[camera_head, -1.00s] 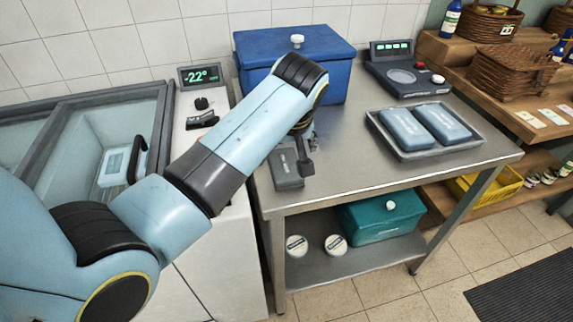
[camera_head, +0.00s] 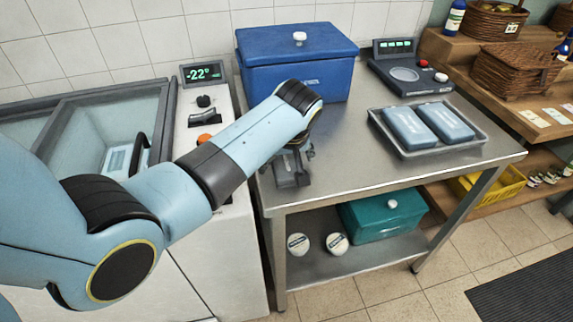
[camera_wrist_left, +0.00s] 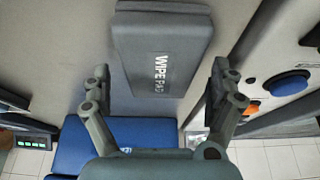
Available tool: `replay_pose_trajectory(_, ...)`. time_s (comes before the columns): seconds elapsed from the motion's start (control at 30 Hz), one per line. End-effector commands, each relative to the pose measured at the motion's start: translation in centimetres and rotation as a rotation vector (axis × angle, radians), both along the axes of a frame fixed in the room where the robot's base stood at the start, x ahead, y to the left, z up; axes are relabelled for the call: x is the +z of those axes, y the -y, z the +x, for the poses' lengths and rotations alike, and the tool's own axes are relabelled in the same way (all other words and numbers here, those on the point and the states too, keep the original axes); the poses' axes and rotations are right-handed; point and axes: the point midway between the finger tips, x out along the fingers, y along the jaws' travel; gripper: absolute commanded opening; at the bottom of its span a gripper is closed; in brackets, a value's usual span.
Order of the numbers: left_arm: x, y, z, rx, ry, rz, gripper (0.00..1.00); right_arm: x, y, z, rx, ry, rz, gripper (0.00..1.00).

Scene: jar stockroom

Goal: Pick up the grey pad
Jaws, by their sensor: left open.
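The grey pad (camera_wrist_left: 165,55), a dark block marked "WIPE PAD", lies flat on the steel table near its left edge. In the head view it is mostly hidden by my left gripper (camera_head: 291,172), which points down over it. In the left wrist view the two fingers of this gripper are wide apart, one to each side of the pad's near end, with nothing held between them. I cannot tell whether the fingertips are down at the pad's height. My right gripper is not in view.
A blue cool box (camera_head: 297,65) stands behind the gripper. A scale (camera_head: 408,72) and a tray (camera_head: 440,148) with two blue packs are to the right. A freezer (camera_head: 85,118) stands left of the table (camera_head: 350,165). The table's front middle is clear.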

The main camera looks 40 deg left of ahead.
Motion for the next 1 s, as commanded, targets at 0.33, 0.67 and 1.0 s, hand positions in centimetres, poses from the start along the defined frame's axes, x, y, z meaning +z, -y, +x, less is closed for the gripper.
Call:
replay_pose_trajectory(0.33,-0.35,0.03,0.03,0.0,0.001,0.0,0.92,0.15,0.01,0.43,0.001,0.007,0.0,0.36)
replay_pose_trajectory(0.67,-0.35,0.02,0.02,0.0,0.001,-0.001,0.71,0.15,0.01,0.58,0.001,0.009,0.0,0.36)
replay_pose_trajectory(1.0,-0.39,0.07,0.01,0.0,0.001,-0.002,0.3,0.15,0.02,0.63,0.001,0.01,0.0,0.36)
